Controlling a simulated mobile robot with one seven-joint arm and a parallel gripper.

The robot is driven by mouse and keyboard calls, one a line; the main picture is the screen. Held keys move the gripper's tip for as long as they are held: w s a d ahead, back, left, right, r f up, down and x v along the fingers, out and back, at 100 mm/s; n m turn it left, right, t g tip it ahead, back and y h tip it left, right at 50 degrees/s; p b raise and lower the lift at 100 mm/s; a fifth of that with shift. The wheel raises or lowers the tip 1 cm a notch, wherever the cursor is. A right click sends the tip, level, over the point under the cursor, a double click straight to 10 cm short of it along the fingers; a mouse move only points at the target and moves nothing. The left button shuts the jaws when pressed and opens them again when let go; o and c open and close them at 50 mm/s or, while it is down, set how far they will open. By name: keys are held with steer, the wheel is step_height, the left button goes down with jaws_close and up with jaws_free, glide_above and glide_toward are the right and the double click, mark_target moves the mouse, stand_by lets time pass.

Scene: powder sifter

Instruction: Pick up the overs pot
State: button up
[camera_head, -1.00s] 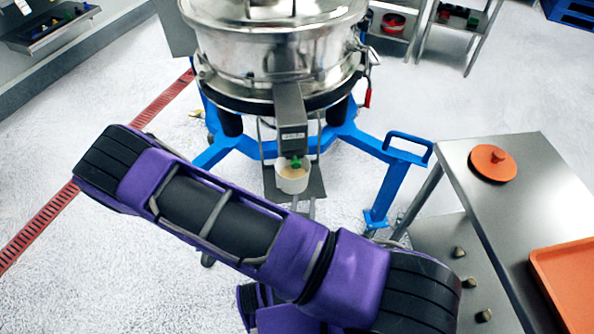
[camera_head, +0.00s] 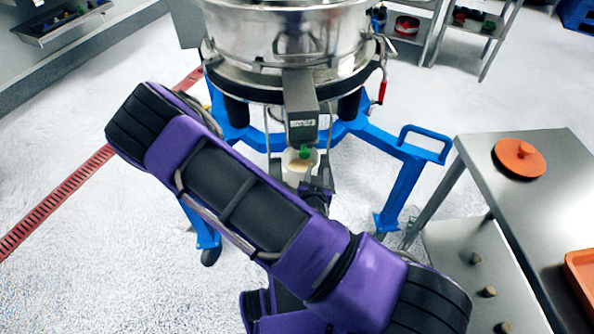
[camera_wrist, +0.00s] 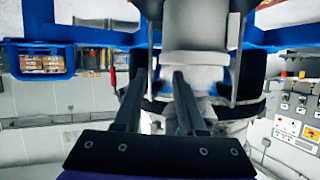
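The overs pot (camera_head: 296,177) is a small white pot with pale contents, standing below the sifter's outlet chute (camera_head: 301,113). A green piece (camera_head: 305,152) shows at its rim under the chute. My gripper (camera_head: 318,188) is small in the head view, just right of the pot and in front of it, partly hidden by my purple arm. In the wrist view my gripper (camera_wrist: 158,76) has its two dark fingers apart, with nothing seen between them. A pale rounded shape, perhaps the pot, lies beyond the fingers there. I cannot tell whether they touch the pot.
The steel sifter (camera_head: 285,45) stands on a blue frame (camera_head: 400,185) whose legs flank the pot. A steel table (camera_head: 560,190) at right carries an orange lid (camera_head: 519,158) and an orange tray (camera_head: 582,275). Small stoppers lie on its lower shelf (camera_head: 450,240).

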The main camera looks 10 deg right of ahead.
steer(key=shift+x, duration=2.75)
steer(key=shift+a, duration=0.1)
jaws_close()
steer(key=shift+s, duration=0.1)
